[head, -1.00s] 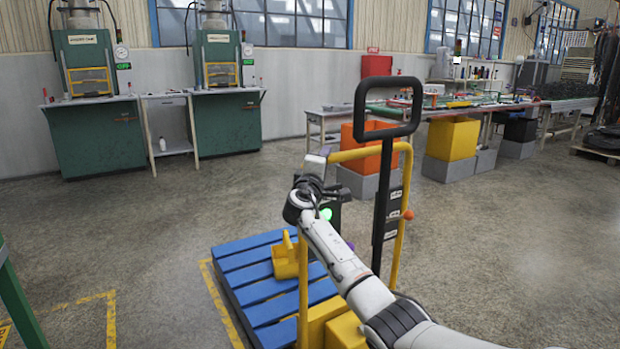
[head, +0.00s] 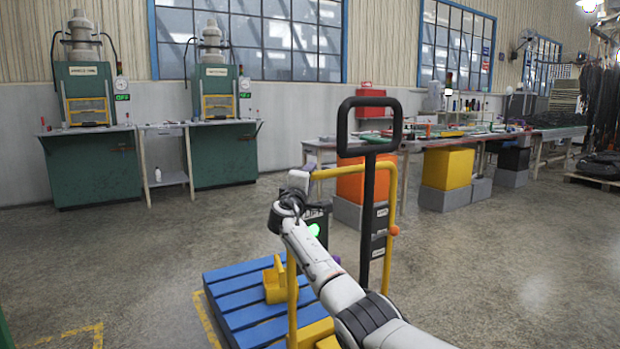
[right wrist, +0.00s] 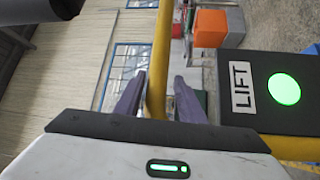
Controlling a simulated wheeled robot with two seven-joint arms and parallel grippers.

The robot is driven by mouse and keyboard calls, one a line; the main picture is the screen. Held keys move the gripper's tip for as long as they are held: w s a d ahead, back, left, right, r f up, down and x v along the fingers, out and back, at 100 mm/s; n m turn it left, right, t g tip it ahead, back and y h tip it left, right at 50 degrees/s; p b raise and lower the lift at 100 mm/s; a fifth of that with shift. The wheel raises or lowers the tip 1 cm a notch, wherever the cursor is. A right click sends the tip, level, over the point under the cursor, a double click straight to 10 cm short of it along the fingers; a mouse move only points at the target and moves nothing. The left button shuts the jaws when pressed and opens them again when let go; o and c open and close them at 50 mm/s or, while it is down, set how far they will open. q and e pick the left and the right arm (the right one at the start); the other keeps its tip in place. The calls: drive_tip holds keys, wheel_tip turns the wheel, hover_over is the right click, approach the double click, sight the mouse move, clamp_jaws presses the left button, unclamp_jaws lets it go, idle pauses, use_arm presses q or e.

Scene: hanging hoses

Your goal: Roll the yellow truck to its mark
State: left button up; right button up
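The yellow truck (head: 393,230) stands in the middle of the head view. It has a yellow tube frame, a tall black handle loop and a blue slatted platform with a yellow block on it. Its LIFT box, with a green light, also shows in the right wrist view (right wrist: 265,92). My right gripper (head: 283,205) is at the frame's left upright. A yellow floor line (head: 206,318) runs along the platform's left side. My left gripper is out of view.
Another yellow line corner (head: 98,332) lies on the floor at lower left. Two green presses (head: 90,165) stand by the back wall. A long workbench (head: 470,140) with orange (head: 362,183) and yellow bins (head: 447,168) is behind the truck. Open floor lies left and right.

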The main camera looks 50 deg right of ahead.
drive_tip(key=shift+d, duration=0.1)
drive_tip(key=shift+s, duration=0.1)
drive_tip(key=shift+s+a+p, duration=0.2)
drive_tip(key=shift+a+p, duration=0.1)
drive_tip(key=shift+a, duration=0.3)
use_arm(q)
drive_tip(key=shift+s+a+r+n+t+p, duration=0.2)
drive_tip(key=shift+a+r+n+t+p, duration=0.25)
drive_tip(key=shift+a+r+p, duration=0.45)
use_arm(e)
drive_tip(key=v, duration=0.9)
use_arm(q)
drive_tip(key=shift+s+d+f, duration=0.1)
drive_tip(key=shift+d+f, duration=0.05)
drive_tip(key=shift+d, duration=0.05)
use_arm(e)
drive_tip(key=shift+f, duration=0.1)
